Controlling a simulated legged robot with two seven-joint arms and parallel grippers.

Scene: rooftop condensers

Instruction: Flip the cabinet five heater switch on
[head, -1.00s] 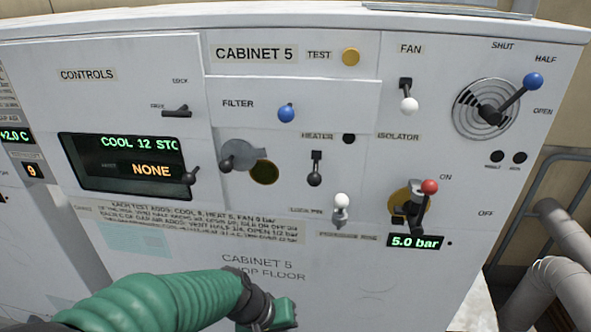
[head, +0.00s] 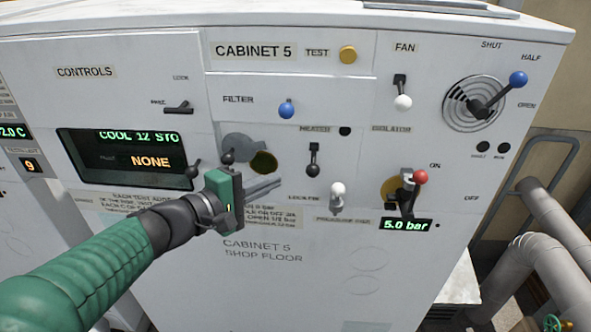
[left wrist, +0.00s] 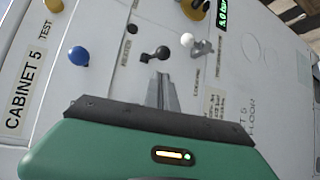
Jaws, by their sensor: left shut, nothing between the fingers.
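The cabinet five panel is white, with a CABINET 5 label (head: 253,51). Its heater switch (head: 313,162) is a small black lever with a round knob below its pivot, under the HEATER label. The switch also shows in the left wrist view (left wrist: 155,53), just beyond my fingertips. My left gripper (head: 277,183) is shut and empty, in front of the panel to the lower left of the switch. In the left wrist view its fingers (left wrist: 161,78) point toward the switch; I cannot see any contact. My right gripper is not in view.
A white-knobbed locking pin (head: 338,190) sits right of and below the switch. The red-knobbed isolator lever (head: 420,178) is farther right. A blue filter knob (head: 287,109) is above left, and a white fan switch (head: 402,102) above right. Grey pipes (head: 540,262) stand at the right.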

